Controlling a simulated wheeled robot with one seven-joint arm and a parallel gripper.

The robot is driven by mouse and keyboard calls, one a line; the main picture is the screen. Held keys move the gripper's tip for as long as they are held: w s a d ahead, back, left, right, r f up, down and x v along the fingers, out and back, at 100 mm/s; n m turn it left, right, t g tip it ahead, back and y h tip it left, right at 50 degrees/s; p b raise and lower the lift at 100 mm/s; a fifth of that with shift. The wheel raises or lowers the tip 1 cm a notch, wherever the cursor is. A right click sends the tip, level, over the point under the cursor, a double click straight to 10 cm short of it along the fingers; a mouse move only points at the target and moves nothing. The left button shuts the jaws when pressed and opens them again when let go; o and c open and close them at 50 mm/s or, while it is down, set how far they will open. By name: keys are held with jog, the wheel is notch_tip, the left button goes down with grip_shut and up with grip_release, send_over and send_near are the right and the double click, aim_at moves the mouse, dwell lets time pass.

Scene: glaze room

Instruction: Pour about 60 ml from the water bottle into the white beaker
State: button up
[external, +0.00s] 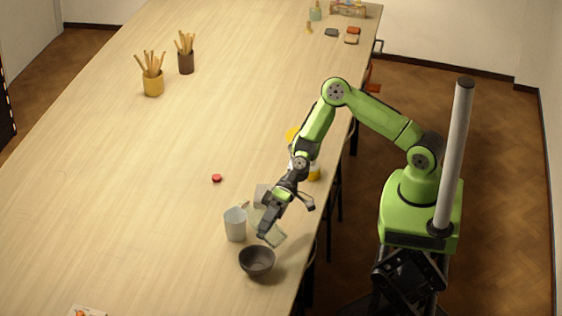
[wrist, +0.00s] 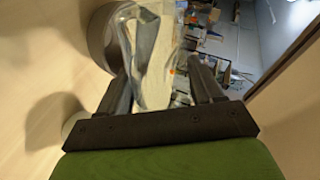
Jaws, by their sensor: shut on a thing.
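My gripper (external: 267,225) is shut on the clear, pale water bottle (external: 274,235), beside the white beaker. The bottle looks tilted, and the gripper hides part of it. In the wrist view the bottle (wrist: 152,55) sits between the two dark fingers. The white beaker (external: 235,226) stands upright on the table, just left of the gripper. Whether water is flowing, and the level in the beaker, cannot be made out.
A dark bowl (external: 257,262) stands just in front of the beaker. A small red cap (external: 216,178) lies behind it. A grey-white object and yellow items (external: 314,173) are partly hidden by my arm. Pots of tools (external: 152,84) stand far left. The table's left side is mostly clear.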

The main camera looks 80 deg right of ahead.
jog(key=shift+r, duration=0.1)
dwell(0.3)
jog(key=shift+w+r, duration=0.1)
jog(key=shift+r, duration=0.15)
jog(key=n+b, duration=0.1)
jog(key=t+b, duration=0.1)
jog(key=b, duration=0.1)
jog(key=shift+w+d+f+n+h, duration=0.2)
jog(key=shift+w+d+n+h, duration=0.05)
jog(key=shift+w+n+h, duration=0.15)
jog(key=n+b, duration=0.1)
jog(key=b, duration=0.1)
jog(key=w+n+t+b, duration=0.1)
jog(key=b, duration=0.1)
jog(key=shift+w+d+r+t+h, duration=0.1)
jog(key=shift+d+r+t+h, duration=0.2)
jog(key=shift+d+h, duration=0.1)
jog(key=n+t+b, duration=0.1)
jog(key=n+b, duration=0.1)
jog(key=b, duration=0.3)
jog(key=shift+a+r+h, duration=0.1)
jog(key=shift+a+h, duration=0.05)
jog(key=shift+h, duration=0.25)
jog(key=n+t+b, duration=0.2)
jog(key=b, duration=0.5)
jog(key=shift+r+n+h, duration=0.1)
jog(key=shift+n+h, duration=0.2)
jog(key=shift+h, duration=0.1)
jog(key=shift+r, duration=0.15)
